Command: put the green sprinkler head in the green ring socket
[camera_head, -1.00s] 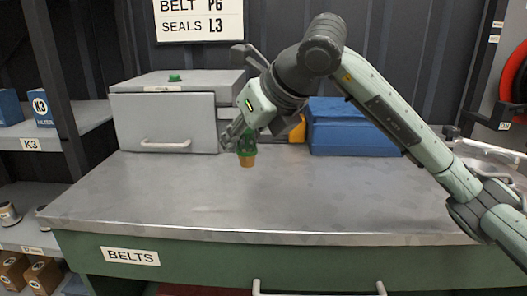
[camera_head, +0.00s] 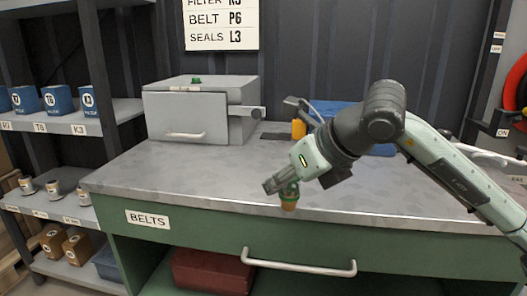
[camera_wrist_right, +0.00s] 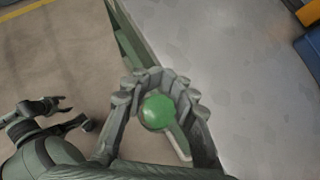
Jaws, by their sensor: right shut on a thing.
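The green sprinkler head (camera_head: 289,192), with an orange-brown lower end, hangs in my right gripper (camera_head: 283,184), which is shut on it near the front edge of the workbench. In the right wrist view, the sprinkler head (camera_wrist_right: 157,112) shows as a green round top between the fingers. My left gripper (camera_wrist_right: 62,114) shows in the right wrist view over the floor, fingers apart and empty. I cannot make out a green ring socket. A small green piece (camera_head: 196,81) sits on the grey box, too small to identify.
The grey box (camera_head: 185,115) stands at the back left of the workbench (camera_head: 190,170). A shelf (camera_head: 75,122) with blue boxes stands left. The bench's middle is clear.

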